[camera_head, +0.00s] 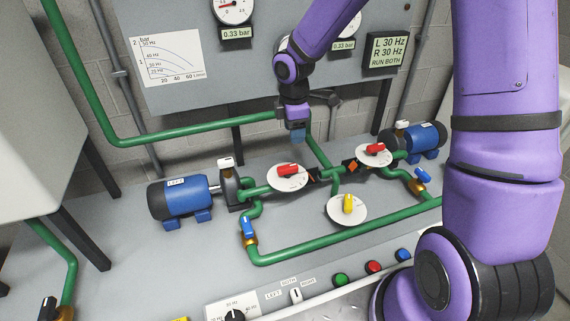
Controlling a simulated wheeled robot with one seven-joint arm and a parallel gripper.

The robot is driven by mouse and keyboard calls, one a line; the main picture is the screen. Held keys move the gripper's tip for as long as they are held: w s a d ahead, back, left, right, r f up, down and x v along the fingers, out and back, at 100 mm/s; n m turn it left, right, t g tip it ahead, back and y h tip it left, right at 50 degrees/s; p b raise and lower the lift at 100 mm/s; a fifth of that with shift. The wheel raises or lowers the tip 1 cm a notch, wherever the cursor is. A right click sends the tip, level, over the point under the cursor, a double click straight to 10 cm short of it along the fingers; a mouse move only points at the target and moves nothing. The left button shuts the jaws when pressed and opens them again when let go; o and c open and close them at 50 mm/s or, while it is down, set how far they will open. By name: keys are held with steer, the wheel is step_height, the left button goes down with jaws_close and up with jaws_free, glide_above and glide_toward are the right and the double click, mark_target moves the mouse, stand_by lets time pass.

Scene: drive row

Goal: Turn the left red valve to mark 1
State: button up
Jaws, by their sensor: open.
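The left red valve (288,170) is a red handle on a round white dial (281,183), set on the green pipework left of centre. The handle lies nearly level across the dial. The dial marks are too small to read. My gripper (297,139) is open, pointing down above and just behind the left red valve, apart from it. Its fingertips are small and partly blurred here. A second red valve (375,149) sits on its own white dial to the right.
A yellow valve (347,204) stands on a dial in front. Blue pumps (184,196) and (425,136) flank the green pipes (330,240). Blue-handled valves (247,228) and (423,175) stand nearby. A gauge panel (220,70) rises behind; buttons (341,279) line the front.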

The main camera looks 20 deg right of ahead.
mark_target(288, 166)
steer(key=shift+n+y, duration=0.3)
steer(key=shift+n, duration=0.3)
steer(key=f, duration=0.4)
steer(key=w+f, duration=0.1)
steer(key=f, duration=0.4)
steer(key=a+f, duration=0.1)
steer(key=f, duration=0.4)
steer(key=shift+w+a, duration=0.1)
steer(key=shift+w, duration=0.15)
steer(key=c, duration=0.9)
